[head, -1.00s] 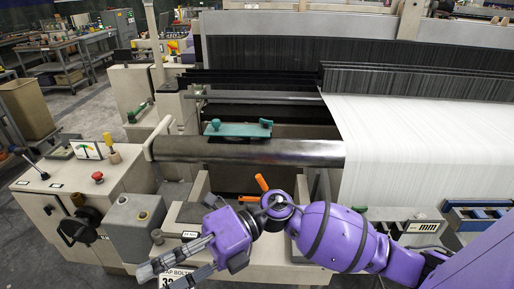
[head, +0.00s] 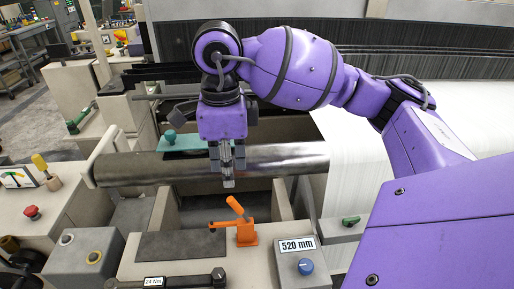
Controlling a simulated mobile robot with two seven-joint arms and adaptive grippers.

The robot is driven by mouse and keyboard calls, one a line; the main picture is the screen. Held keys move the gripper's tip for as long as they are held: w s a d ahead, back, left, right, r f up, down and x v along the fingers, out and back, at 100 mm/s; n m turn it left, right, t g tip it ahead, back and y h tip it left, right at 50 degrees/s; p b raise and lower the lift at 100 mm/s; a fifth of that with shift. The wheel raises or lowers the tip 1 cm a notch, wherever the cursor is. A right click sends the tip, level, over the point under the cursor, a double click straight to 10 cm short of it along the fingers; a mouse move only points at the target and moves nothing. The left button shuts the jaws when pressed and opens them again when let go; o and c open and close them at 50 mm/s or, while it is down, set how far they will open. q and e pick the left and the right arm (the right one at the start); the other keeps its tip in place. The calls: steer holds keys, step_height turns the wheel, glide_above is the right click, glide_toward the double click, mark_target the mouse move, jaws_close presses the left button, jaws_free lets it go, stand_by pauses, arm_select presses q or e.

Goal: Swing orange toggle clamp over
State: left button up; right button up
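The orange toggle clamp (head: 246,234) stands on the grey loom bed in the lower middle of the head view. Its handle tilts up and to the left, and a short dark-tipped arm points left from its base. My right gripper (head: 228,180) points down in front of the steel roller, above and slightly left of the clamp in the picture. A gap shows between its fingertips and the clamp handle. The fingers overlap from this side, so their opening is unclear. My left gripper is out of view.
A steel roller (head: 130,170) crosses behind the clamp. A box labelled 520 mm with a blue knob (head: 306,267) stands to its right. A dark torque wrench (head: 185,281) lies in front. A dark flat plate (head: 182,246) lies left. White fabric (head: 345,140) spreads behind my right arm.

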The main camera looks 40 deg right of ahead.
mark_target(231, 197)
step_height(231, 197, down, 2)
steer(key=shift+s+f+b, duration=0.1)
steer(key=shift+f+b, duration=0.1)
steer(key=shift+b, duration=0.2)
step_height(231, 197, down, 6)
steer(key=b, duration=0.2)
steer(key=shift+b, duration=0.4)
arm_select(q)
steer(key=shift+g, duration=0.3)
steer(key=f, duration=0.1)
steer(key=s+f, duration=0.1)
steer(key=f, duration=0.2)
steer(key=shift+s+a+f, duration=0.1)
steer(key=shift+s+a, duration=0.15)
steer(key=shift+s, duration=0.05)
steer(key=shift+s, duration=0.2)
arm_select(e)
jaws_close()
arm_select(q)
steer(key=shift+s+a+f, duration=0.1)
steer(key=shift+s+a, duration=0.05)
arm_select(e)
steer(key=shift+r, duration=0.1)
steer(key=shift+w+r, duration=0.1)
steer(key=shift+w, duration=0.1)
